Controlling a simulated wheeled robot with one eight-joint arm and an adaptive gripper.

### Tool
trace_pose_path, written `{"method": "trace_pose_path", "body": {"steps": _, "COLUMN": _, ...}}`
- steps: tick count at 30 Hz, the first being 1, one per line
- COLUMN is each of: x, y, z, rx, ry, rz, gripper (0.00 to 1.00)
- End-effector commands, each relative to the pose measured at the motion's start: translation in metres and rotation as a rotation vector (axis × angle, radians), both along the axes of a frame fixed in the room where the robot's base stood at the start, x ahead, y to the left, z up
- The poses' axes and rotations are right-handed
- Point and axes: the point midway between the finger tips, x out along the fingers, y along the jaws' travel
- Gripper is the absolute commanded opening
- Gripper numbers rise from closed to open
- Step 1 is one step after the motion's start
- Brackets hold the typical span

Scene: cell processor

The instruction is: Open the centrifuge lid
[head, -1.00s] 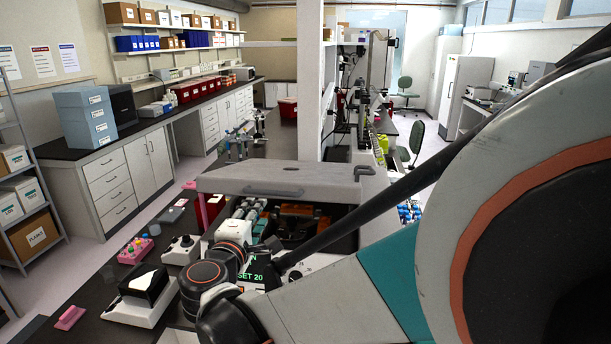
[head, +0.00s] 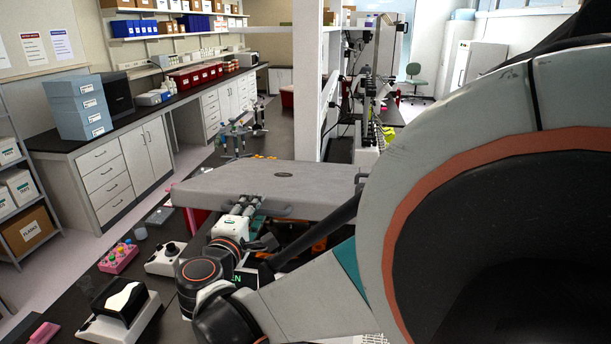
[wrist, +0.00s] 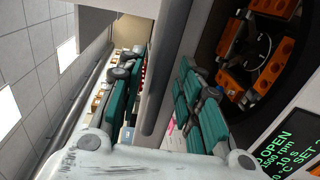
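The centrifuge lid (head: 285,185) is a broad grey panel. It is raised above the bowl, its near edge low and its top face towards the head camera. In the wrist view the orange buckets of the rotor (wrist: 255,50) show in the uncovered bowl, beside a screen (wrist: 285,150) reading "OPEN". My gripper (head: 246,205) is at the lid's near edge, left of its middle. In the wrist view my gripper (wrist: 157,75) has its teal-padded fingers apart, with a grey edge, seemingly the lid's (wrist: 168,55), between them. I cannot tell whether either finger touches it.
On the bench left of the centrifuge stand a pink tube rack (head: 118,258), a white mixer (head: 166,258) and a white device with a black top (head: 122,302). A pipette stand (head: 240,135) is behind the lid. My arm hides the right side.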

Motion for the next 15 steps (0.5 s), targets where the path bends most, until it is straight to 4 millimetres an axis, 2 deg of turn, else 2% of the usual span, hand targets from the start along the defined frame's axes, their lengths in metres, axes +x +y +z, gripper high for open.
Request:
{"method": "trace_pose_path", "body": {"steps": 7, "x": -0.0004, "y": 0.0007, "z": -0.0003, "rx": 0.000, "ry": 0.000, "rz": 0.001, "gripper": 0.33}}
{"method": "trace_pose_path", "body": {"steps": 8, "x": -0.0004, "y": 0.0007, "z": -0.0003, "rx": 0.000, "ry": 0.000, "rz": 0.001, "gripper": 0.30}}
{"method": "trace_pose_path", "body": {"steps": 12, "x": -0.0003, "y": 0.0007, "z": -0.0003, "rx": 0.000, "ry": 0.000, "rz": 0.001, "gripper": 0.00}}
{"method": "trace_pose_path", "body": {"steps": 15, "x": -0.0003, "y": 0.0007, "z": -0.0002, "rx": 0.000, "ry": 0.000, "rz": 0.001, "gripper": 0.00}}
